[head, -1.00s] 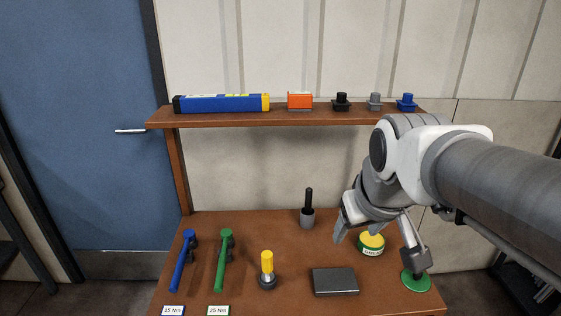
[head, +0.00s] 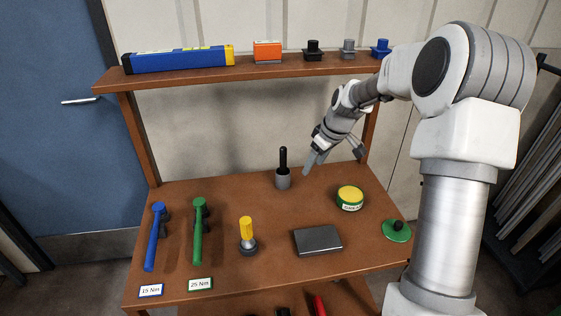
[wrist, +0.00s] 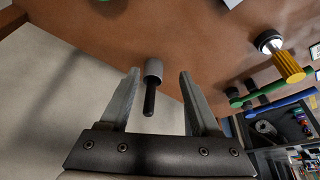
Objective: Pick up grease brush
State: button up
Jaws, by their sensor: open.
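The grease brush, seen as a black upright handle (head: 283,158), stands in a small grey cup (head: 283,180) at the back middle of the brown bench. Its lower end is hidden inside the cup. My gripper (head: 333,162) is open and empty, to the right of the brush and apart from it. In the wrist view, the black handle (wrist: 150,101) and grey cup (wrist: 153,69) show in the gap between the two open fingers (wrist: 160,76), nearer the left finger, with no contact visible.
A yellow-topped grease tin (head: 350,197) and a green lid with a black knob (head: 397,230) stand at the right. A loaded shelf (head: 180,78) spans above.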

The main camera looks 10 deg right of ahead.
aim_at(285, 149)
jog(key=w+a+f, duration=0.1)
jog(key=w+a, duration=0.1)
jog(key=w, duration=0.2)
jog(key=w+a+f, duration=0.1)
jog(key=w+a, duration=0.1)
jog(key=w, duration=0.1)
jog(key=w+a+f, duration=0.1)
jog(key=w+a, duration=0.1)
jog(key=w, duration=0.2)
jog(key=shift+w+p, duration=0.35)
jog(key=shift+x, duration=1.35)
jog(key=shift+s+y, duration=0.1)
jog(key=shift+y, duration=0.2)
grip_shut()
